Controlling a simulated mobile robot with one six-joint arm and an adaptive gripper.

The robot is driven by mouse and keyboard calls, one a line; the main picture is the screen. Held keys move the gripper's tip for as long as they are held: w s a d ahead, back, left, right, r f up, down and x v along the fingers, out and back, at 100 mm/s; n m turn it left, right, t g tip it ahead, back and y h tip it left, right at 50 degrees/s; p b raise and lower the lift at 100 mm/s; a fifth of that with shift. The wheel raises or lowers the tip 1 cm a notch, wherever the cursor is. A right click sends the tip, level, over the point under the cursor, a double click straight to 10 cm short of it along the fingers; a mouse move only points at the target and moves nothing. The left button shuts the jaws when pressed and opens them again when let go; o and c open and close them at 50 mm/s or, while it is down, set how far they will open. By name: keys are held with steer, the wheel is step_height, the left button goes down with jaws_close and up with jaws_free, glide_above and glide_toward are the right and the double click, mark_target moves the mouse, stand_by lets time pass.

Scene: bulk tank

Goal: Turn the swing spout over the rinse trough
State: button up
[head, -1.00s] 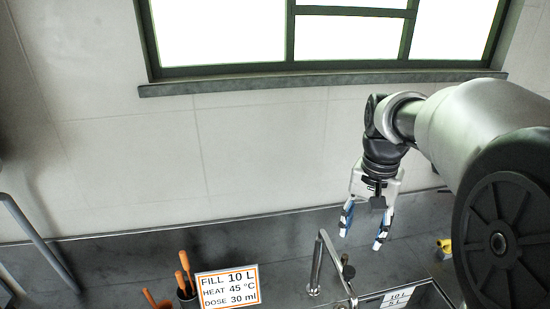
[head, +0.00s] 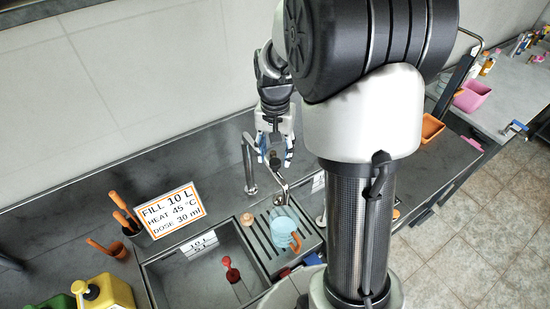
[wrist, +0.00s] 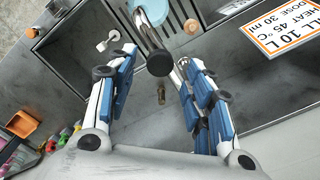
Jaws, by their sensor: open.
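The chrome swing spout (head: 249,165) rises behind the sinks, and its outlet end (head: 282,190) is above the ribbed drainer between two basins. In the wrist view the chrome tube and a dark round knob (wrist: 160,63) show between the fingertips. My gripper (head: 275,158) is open, with one finger on each side of the spout; I cannot tell whether either finger touches it. The left basin (head: 160,275) has a level label. A second basin (head: 308,187) at the right is mostly hidden by my column. I cannot tell which is the rinse trough.
A blue jug (head: 284,226) with an orange handle stands on the drainer (head: 262,245). A red scoop (head: 231,270) is in the left basin. An instruction card (head: 171,209), orange-handled tools (head: 121,208) and a yellow canister (head: 104,293) stand at the left.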

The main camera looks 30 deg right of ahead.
steer(key=shift+f, duration=1.45)
jaws_close()
